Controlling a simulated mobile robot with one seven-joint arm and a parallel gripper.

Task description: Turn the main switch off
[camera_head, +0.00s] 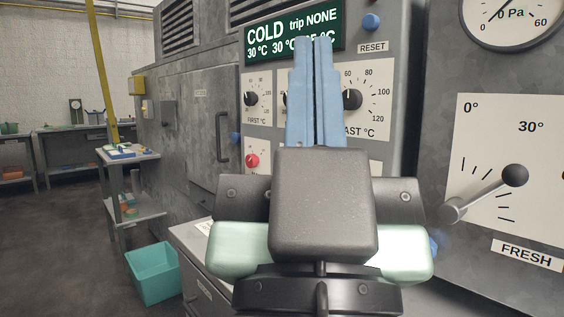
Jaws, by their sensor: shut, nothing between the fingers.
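No label reading main switch is visible. A red knob (252,160) sits low on the left of the grey control panel (398,60), left of my fingers; I cannot read its label. The green display (263,30) at the panel's top reads COLD, trip NONE. My gripper (314,42) stands in front of the panel with its blue fingers pointing up and together, nothing between them. It hides the panel's middle and lower part, including part of the display and at least part of one dial.
Black dial knobs (351,99) and a blue RESET button (371,21) are on the panel. On the right are a lever (515,175) marked FRESH and a pressure gauge (508,14). A teal bin (153,273) and a small side table (108,157) stand left; floor beyond is open.

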